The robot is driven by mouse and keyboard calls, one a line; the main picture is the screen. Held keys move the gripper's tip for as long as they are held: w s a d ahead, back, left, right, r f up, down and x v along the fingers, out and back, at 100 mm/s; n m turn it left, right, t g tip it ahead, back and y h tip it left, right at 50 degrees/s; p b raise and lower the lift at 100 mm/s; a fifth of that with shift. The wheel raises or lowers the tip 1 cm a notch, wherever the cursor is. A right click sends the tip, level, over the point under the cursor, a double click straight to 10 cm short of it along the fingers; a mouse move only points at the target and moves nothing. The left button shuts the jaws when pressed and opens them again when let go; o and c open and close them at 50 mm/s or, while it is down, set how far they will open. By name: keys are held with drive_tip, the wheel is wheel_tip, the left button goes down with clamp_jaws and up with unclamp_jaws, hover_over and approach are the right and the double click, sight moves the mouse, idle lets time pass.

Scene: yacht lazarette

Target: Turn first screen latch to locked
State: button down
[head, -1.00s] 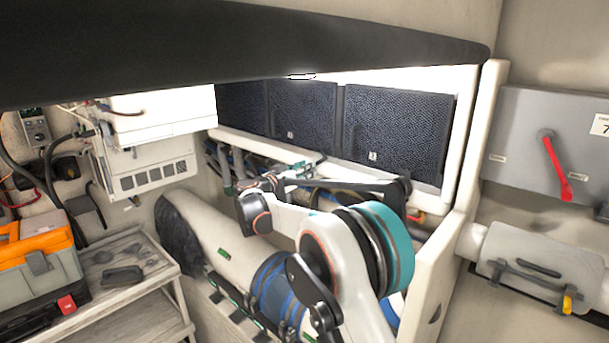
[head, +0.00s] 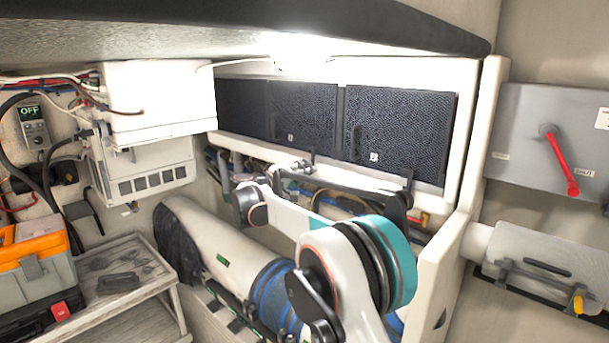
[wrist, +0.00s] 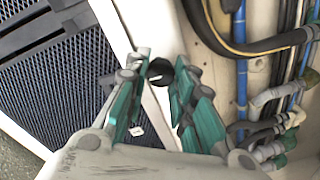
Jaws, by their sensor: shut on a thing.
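In the wrist view, a round black latch knob (wrist: 160,72) with a small pale mark sits on the white frame (wrist: 122,30) beside a dark mesh screen (wrist: 60,75). My gripper (wrist: 160,75) has its teal-padded fingers on either side of the knob and is shut on it. In the head view, several dark screens, including the middle one (head: 303,108) and right one (head: 398,132), fill the white frame. My gripper (head: 296,168) is at the frame's lower edge, below the middle screen. The knob is too small or hidden to make out there.
A dark overhang (head: 250,35) spans above the screens. Pipes and hoses (wrist: 240,80) run close beside my gripper. A large pale duct (head: 205,235) lies below my arm. A grey box with a red lever (head: 560,160) is at right, an orange-topped toolbox (head: 35,255) at left.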

drive_tip(key=shift+a+n, duration=0.1)
drive_tip(key=shift+n, duration=0.4)
drive_tip(key=c, duration=1.3)
unclamp_jaws()
drive_tip(key=shift+c, duration=0.2)
drive_tip(key=v, duration=1.2)
drive_tip(key=shift+r, duration=0.1)
